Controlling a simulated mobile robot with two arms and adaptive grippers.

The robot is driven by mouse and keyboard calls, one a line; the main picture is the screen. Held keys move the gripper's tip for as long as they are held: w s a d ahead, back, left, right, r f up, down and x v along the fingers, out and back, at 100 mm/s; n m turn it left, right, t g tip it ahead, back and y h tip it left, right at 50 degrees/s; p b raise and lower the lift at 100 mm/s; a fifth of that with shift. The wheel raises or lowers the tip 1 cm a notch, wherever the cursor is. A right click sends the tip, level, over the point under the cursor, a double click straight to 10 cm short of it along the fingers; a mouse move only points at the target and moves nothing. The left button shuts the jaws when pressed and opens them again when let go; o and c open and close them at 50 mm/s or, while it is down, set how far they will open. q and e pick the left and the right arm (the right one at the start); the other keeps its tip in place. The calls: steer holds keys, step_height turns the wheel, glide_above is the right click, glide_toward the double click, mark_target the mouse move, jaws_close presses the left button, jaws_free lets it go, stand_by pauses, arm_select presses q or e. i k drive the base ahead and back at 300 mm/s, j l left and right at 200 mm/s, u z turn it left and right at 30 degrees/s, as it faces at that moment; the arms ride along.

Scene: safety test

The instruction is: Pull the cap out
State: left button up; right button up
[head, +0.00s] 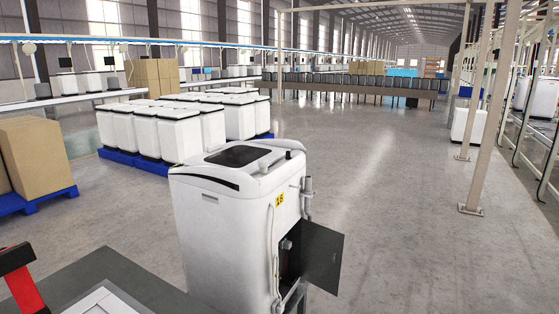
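A white washing-machine-like unit (225,225) with a yellow number label stands in the front middle. A small dark door (322,259) low on its right side hangs open. A small grey knob-like part (286,244) shows at the opening beside the door; it is too small to tell whether it is the cap. The inside of the opening is mostly hidden in shadow and by the door. Neither of my grippers shows in the head view.
A dark table top (150,288) with a pale flat item (104,302) lies at the front left, beside a red and black object (20,285). White units (180,130) and cardboard boxes (35,157) stand behind. The floor (400,240) to the right is clear, up to a post (485,150).

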mark_target(263, 163)
steer(key=i+z, duration=0.35)
steer(key=i+j+z, duration=0.2)
steer(key=i+z, duration=0.15)
steer(key=i, duration=0.05)
